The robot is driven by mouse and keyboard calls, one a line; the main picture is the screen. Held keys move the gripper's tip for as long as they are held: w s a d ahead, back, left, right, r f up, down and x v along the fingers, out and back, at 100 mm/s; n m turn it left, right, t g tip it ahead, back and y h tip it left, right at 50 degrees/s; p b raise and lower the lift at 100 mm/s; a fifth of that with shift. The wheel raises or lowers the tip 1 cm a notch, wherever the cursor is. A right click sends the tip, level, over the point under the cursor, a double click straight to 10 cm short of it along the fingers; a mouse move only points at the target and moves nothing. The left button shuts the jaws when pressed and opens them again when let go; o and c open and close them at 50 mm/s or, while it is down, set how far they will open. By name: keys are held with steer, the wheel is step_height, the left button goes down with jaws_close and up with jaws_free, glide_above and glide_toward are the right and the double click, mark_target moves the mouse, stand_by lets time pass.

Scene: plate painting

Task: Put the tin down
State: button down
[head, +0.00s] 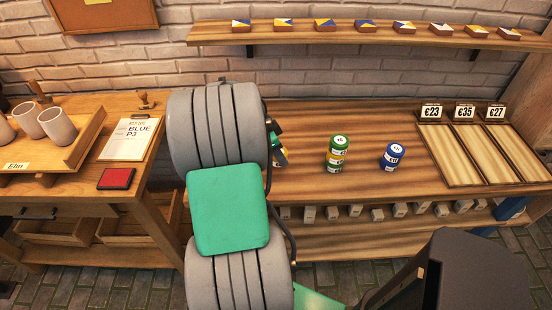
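A tray with three price signs (464,113) lies at the right. A wall shelf (335,36) holds several small painted blocks. A side table at left bears a tray of cups (55,125), an order card (130,137) and a red pad (116,179). Bare bench lies between the tin groups.

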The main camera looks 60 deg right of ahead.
mark_target(276, 161)
steer(key=shift+w+d+f, duration=0.1)
steer(key=shift+w+f, duration=0.1)
steer(key=shift+f, duration=0.9)
steer(key=shift+w+f, duration=0.15)
steer(key=shift+f, duration=0.9)
steer(key=c, duration=0.6)
jaws_free()
steer(key=shift+w+r+p, duration=0.1)
steer(key=shift+r+p, duration=0.25)
steer(key=shift+r, duration=0.2)
steer(key=v, duration=1.1)
steer(key=w+a+r+n+t, duration=0.2)
steer(key=w+a+n, duration=0.3)
steer(key=w+a, duration=0.2)
steer(key=w+a+r+n+t, duration=0.1)
steer(key=w+a+n, duration=0.2)
steer(key=a+n, duration=0.35)
steer(key=w+a+r+n+t, duration=0.1)
steer(key=w+a+n+t, duration=0.2)
steer(key=a, duration=0.7)
steer(key=s+a+f+n+y, duration=0.1)
steer(key=s+a+n+y, duration=0.2)
steer(key=a+n, duration=0.8)
steer(key=a, duration=0.6)
steer(key=shift+n, duration=0.35)
